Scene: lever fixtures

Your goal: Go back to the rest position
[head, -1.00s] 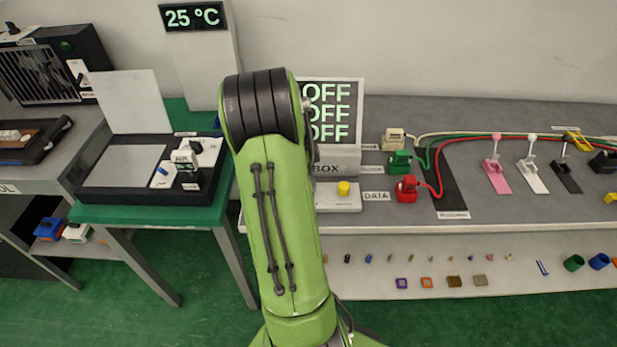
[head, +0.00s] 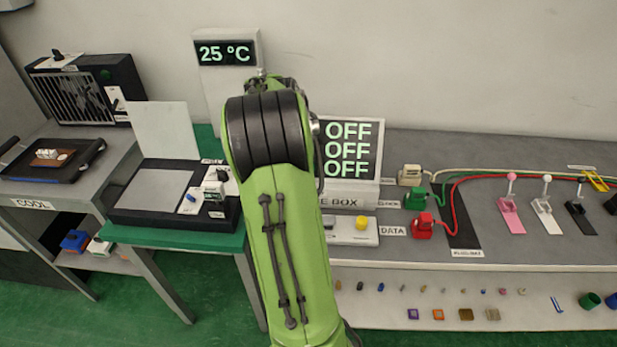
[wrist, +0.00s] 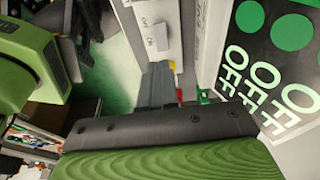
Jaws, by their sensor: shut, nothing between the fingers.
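My gripper (wrist: 159,72) shows in the wrist view with its dark fingers together and nothing between them. Beyond the fingertips is a white panel (wrist: 166,22) with a small switch marked OFF and ON; I cannot tell whether they touch. In the head view my green arm rises in the middle and its bend hides the gripper. Three levers, pink (head: 510,205), white (head: 545,207) and black (head: 578,210), stand on the grey bench at the right.
A display (head: 348,150) reads OFF three times; it also shows in the wrist view (wrist: 265,75). Red (head: 423,226), green (head: 416,198) and cream (head: 411,175) plugs with cables sit beside it. A green table (head: 180,238) with a black device stands left. A 25 °C sign (head: 226,53) is behind.

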